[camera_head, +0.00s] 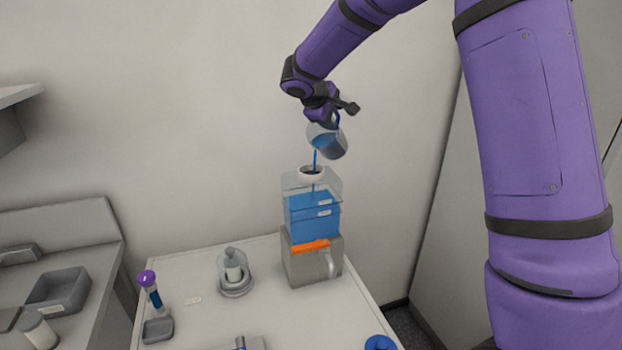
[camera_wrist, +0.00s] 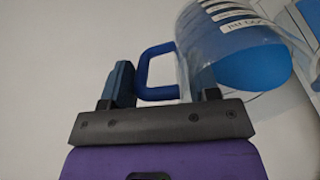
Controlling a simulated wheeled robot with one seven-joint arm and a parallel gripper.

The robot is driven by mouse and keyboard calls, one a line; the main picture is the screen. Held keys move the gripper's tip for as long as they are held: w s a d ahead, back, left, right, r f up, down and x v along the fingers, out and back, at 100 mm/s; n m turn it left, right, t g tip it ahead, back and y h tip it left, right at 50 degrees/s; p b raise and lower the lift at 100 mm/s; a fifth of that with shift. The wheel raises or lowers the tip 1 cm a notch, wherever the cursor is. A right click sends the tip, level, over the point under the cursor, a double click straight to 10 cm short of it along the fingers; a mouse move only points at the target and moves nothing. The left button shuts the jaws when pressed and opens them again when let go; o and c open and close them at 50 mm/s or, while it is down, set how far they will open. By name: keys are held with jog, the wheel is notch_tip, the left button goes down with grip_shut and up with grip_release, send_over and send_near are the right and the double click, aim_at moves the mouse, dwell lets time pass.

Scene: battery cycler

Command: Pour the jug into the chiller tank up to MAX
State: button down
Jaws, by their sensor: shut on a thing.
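The clear jug (camera_head: 331,146) is tilted above the chiller tank, with blue liquid inside. The chiller tank (camera_head: 290,184) is a clear box holding blue liquid (camera_head: 300,222). The liquid surface appears close to the upper of two small white labels (camera_head: 324,202); their text is too small to read. My gripper (camera_head: 334,110) is shut on the jug's blue handle. In the wrist view, my gripper (camera_wrist: 160,100) holds the handle (camera_wrist: 145,70), and the jug (camera_wrist: 225,40) shows white labels.
The tank sits on a grey unit (camera_head: 304,268) with an orange strip. On the white table (camera_head: 200,310) are a glass vessel (camera_head: 233,275), a purple-capped tube (camera_head: 150,287), a small grey tray (camera_head: 158,330) and a blue round thing (camera_head: 380,343). A side counter holds a grey bin (camera_head: 60,290).

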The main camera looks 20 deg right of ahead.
jog(key=shift+s+a+f+t+h+p, duration=0.2)
jog(key=shift+s+a+t+h+p, duration=0.5)
jog(key=shift+t+h+p, duration=0.7)
dwell(3.1)
jog(key=shift+w+d+r+g+y, duration=0.25)
jog(key=shift+w+d+g+y, duration=0.35)
jog(key=shift+g+y, duration=0.35)
jog(key=shift+w+d+g+y, duration=0.35)
jog(key=shift+d+g+y, duration=0.1)
jog(key=shift+g+y, duration=0.25)
jog(key=shift+d, duration=0.1)
jog(key=shift+w+d+f+g+y+b, duration=0.15)
jog(key=shift+w+d+g+y+b, duration=0.3)
jog(key=shift+g+y, duration=0.1)
jog(key=shift+w+d+f+n+g+y+b, duration=0.25)
jog(key=shift+w+d+f+g+y+b, duration=1)
jog(key=shift+f, duration=1.6)
jog(key=shift+w+d+f+n+g+y+b, duration=0.25)
jog(key=shift+w+d+f+g+y+b, duration=0.95)
jog(key=shift+f, duration=1.6)
jog(key=shift+y, duration=0.35)
jog(key=shift+a+r, duration=0.15)
jog(key=shift+r, duration=2.8)
